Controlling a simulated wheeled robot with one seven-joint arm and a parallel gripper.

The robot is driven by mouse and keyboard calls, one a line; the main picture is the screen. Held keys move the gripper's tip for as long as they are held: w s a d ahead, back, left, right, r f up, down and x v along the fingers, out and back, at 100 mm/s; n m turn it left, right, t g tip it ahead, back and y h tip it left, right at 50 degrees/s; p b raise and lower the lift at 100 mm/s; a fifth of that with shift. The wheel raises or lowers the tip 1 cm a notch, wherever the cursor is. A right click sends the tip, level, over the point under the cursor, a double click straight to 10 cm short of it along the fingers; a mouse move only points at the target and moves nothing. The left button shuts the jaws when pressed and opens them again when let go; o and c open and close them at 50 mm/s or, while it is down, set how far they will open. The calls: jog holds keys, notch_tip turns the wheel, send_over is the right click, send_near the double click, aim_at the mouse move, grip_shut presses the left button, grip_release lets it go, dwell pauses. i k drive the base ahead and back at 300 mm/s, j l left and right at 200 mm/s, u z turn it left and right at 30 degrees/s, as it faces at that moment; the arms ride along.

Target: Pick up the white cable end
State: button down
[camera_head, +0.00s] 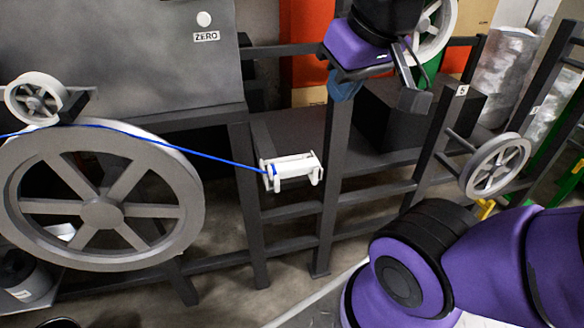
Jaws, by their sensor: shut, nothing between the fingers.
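The white cable end (291,170) is a small white spool-like piece in the middle of the head view. It hangs in front of the dark metal frame. The blue cable (190,153) runs into its left side, stretched from the upper left over the large wheel. My gripper (413,99) is at the top, right of the white cable end and higher in the picture. It is shut and empty, apart from the cable end. Part of the hand is cut off by the top edge.
A large grey wheel (100,165) and a small white pulley (36,97) stand at the left. The dark frame post (334,180) rises just right of the cable end. A spoked wheel (495,166) is at the right. The floor below the cable end is clear.

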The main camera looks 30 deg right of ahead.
aim_at(287, 170)
jog(key=z, duration=2.75)
jog(key=u, duration=0.5)
jog(key=j+u, duration=0.15)
jog(key=u, duration=0.25)
jog(key=j+u, duration=0.15)
jog(key=u, duration=0.3)
jog(key=j+u, duration=0.15)
jog(key=u, duration=0.25)
jog(key=j+u, duration=0.15)
jog(key=u, duration=0.25)
jog(key=j, duration=0.5)
jog(key=k+j, duration=0.15)
jog(key=j, duration=0.4)
jog(key=j+z, duration=0.1)
jog(key=j, duration=0.4)
jog(key=k+j, duration=0.15)
jog(key=j, duration=0.4)
